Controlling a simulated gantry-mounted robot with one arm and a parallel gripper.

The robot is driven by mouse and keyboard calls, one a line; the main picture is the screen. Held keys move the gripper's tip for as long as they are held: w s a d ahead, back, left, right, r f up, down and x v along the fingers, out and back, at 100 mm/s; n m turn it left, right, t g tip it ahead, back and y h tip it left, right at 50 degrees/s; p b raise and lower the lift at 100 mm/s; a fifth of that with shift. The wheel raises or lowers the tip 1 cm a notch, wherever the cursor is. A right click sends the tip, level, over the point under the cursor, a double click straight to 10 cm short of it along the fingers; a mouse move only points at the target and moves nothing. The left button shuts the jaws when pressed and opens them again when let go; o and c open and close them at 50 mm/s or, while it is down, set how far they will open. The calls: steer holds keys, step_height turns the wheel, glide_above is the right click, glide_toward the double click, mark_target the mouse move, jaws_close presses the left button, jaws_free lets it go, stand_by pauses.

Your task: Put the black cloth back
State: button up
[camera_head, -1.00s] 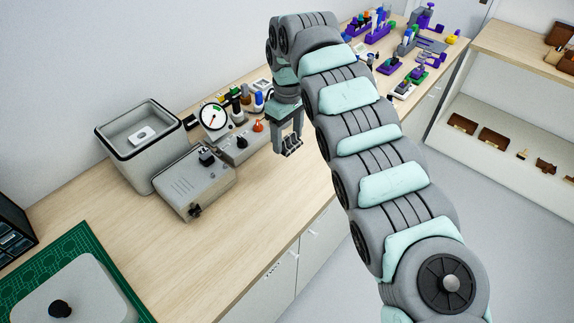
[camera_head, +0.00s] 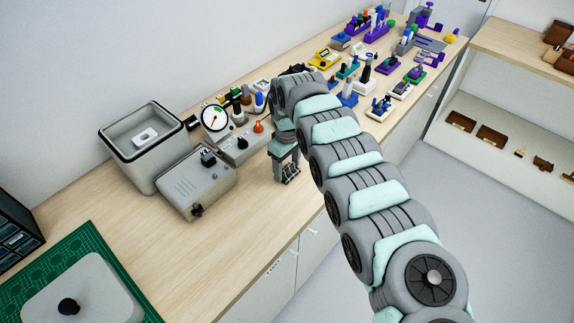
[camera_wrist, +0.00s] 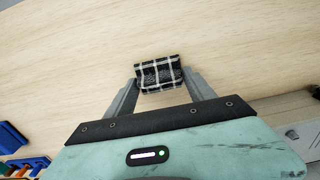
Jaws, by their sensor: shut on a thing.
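The black cloth, with white check lines, is folded small. In the wrist view the black cloth (camera_wrist: 158,73) lies between the two grey fingers of my gripper (camera_wrist: 161,79), which are shut on it. In the head view my gripper (camera_head: 286,173) points down over the front part of the wooden bench, right of the grey boxes. The cloth is small and partly hidden by the fingers there. I cannot tell whether it touches the bench top.
A grey bin (camera_head: 158,164) and a grey box with a knob (camera_head: 188,187) stand left of my gripper. A dial gauge (camera_head: 215,119) and several small bottles are behind. A green mat (camera_head: 98,243) lies front left. Bench wood around my gripper is clear.

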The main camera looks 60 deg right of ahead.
mark_target(287, 165)
steer(key=shift+f, duration=0.1)
steer(key=o, duration=1.2)
step_height(287, 165, up, 12)
steer(key=b, duration=0.3)
